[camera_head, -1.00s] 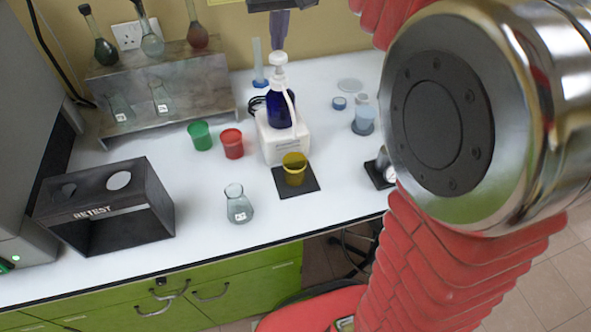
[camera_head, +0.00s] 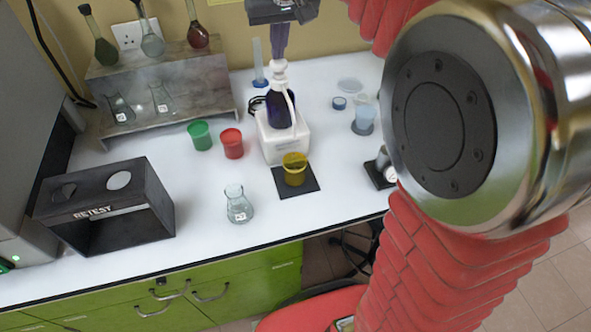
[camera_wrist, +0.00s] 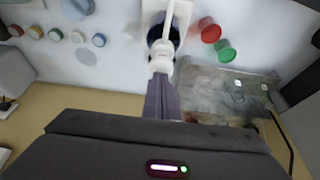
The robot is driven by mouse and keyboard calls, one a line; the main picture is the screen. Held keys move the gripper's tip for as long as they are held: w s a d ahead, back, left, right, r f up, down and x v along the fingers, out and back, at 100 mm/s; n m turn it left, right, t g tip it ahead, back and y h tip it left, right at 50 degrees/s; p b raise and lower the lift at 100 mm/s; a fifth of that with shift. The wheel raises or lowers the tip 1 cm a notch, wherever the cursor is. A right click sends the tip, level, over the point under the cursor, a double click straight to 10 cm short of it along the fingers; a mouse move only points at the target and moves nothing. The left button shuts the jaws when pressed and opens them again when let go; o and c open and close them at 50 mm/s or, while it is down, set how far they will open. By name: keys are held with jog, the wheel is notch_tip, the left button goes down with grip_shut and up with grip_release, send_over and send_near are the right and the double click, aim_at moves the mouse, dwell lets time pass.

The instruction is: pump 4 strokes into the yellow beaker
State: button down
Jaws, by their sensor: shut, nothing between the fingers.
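The yellow beaker (camera_head: 294,170) stands upright on a black pad (camera_head: 309,184), in front of the white pump base (camera_head: 272,146). The dark blue pump bottle (camera_head: 279,110) sits on that base with its white pump head (camera_head: 279,72) on top and a white spout pointing down towards the beaker. My gripper (camera_head: 279,52) is shut and empty, pointing down right above the pump head. In the wrist view my gripper (camera_wrist: 163,88) reaches to the white pump head (camera_wrist: 161,62). I cannot tell whether they touch. The yellow beaker does not show clearly there.
Green (camera_head: 200,135) and red (camera_head: 232,143) beakers stand left of the pump. A flask (camera_head: 238,205) stands near the front edge. A black RETEST box (camera_head: 105,205) is at left, a metal flask rack (camera_head: 165,90) behind. A blue-based cup (camera_head: 364,118) stands at right.

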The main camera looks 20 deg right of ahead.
jog(key=shift+f, duration=0.35)
jog(key=shift+r, duration=1.55)
jog(key=shift+r, duration=0.1)
jog(key=shift+r, duration=2.9)
jog(key=shift+s, duration=0.1)
